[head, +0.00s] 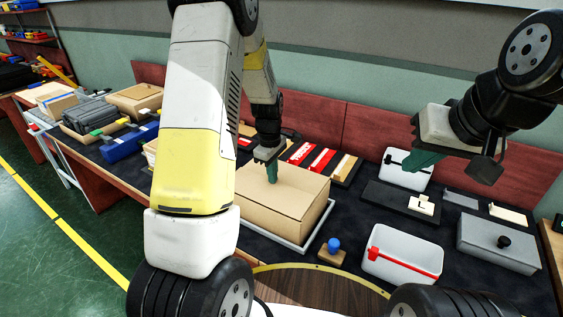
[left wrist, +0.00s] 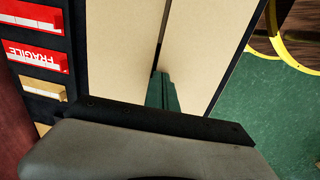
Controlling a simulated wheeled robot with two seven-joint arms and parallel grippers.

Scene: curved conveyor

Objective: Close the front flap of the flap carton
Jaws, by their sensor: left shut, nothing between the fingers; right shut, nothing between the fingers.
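The flap carton (head: 285,221) is a tan cardboard box on a grey tray in the middle of the table. In the left wrist view its top shows two long panels, one toward the labels (left wrist: 118,45) and one toward the floor side (left wrist: 212,40). A narrow dark gap runs between them; both look flat or nearly so. My left gripper (head: 272,176) is shut and empty, pointing down at the carton top. In the left wrist view its green fingers (left wrist: 163,88) are at the gap; contact is unclear. My right gripper (head: 421,162) is shut and empty, raised at the right.
A white bin with a red strip (head: 400,255) and a blue-knobbed stamp (head: 333,246) stand right of the carton. Red and white labels (head: 322,160) lie behind it. A grey lidded box (head: 500,243) is at far right. Another white bin (head: 404,170) stands below my right gripper.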

